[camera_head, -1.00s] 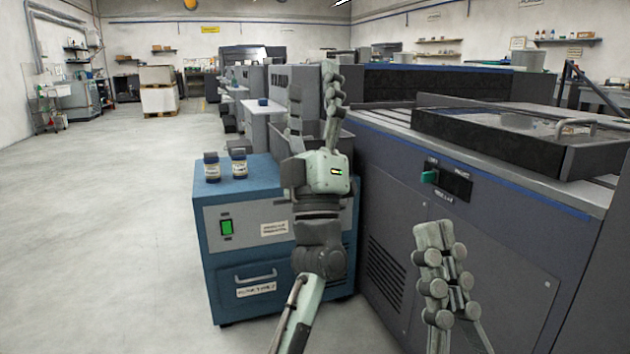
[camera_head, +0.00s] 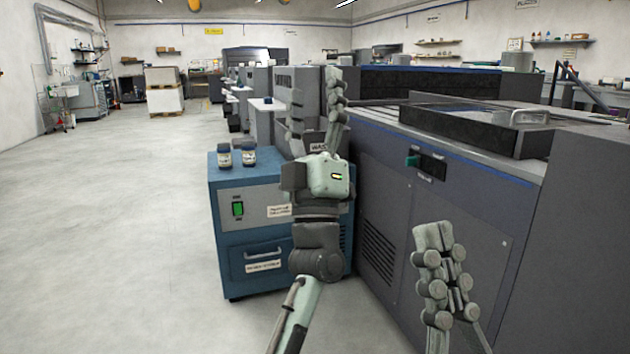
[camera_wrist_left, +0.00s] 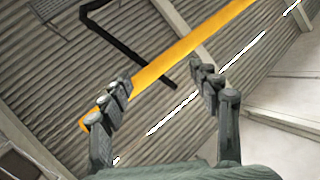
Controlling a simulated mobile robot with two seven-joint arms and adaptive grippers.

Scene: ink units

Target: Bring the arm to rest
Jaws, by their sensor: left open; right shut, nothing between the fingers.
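My left gripper (camera_head: 315,110) is raised in front of the blue cabinet and the machine, its fingers pointing up. It is open and empty. In the left wrist view its two fingers (camera_wrist_left: 160,85) stand apart, with only the ceiling and a yellow beam behind them. My right gripper (camera_head: 445,275) is at the lower right of the head view, in front of the large grey machine. It is shut and holds nothing that I can see.
A blue cabinet (camera_head: 228,200) with two small dark-capped jars (camera_head: 224,155) on top stands behind my left arm. A large grey machine (camera_head: 380,200) with a black tray (camera_head: 480,135) fills the right side. Open floor (camera_head: 110,230) lies to the left.

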